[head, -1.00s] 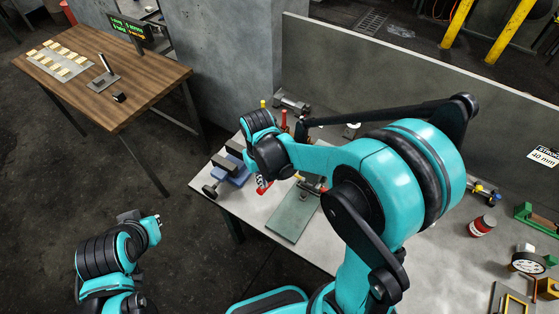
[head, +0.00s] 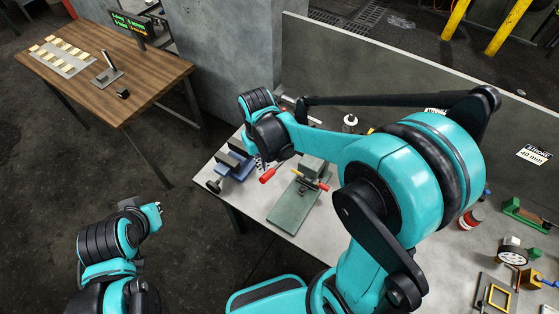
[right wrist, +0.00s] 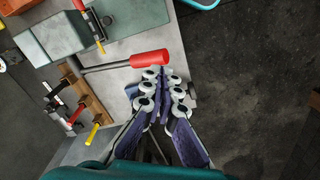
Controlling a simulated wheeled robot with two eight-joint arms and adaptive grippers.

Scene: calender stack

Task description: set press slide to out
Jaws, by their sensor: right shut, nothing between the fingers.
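The press has a flat green base plate (head: 290,212) and a grey-green block (head: 312,165) on the bench. A rod with a red handle (head: 268,175) sticks out to its left. In the right wrist view the red handle (right wrist: 150,59) lies just beyond my fingertips, with the green block (right wrist: 48,38) at upper left. My right gripper (head: 261,163) is shut and empty, close beside the handle; I cannot tell whether they touch. It also shows in the right wrist view (right wrist: 162,74). My left gripper (head: 154,211) hangs away from the bench, its fingers unclear.
A blue vise (head: 238,170) stands at the bench's left edge, close to my right gripper. Jars, a dial gauge (head: 512,256) and frames lie at right. A wooden rack (right wrist: 90,92) with several handles shows in the right wrist view. A wooden table (head: 100,85) stands apart at left.

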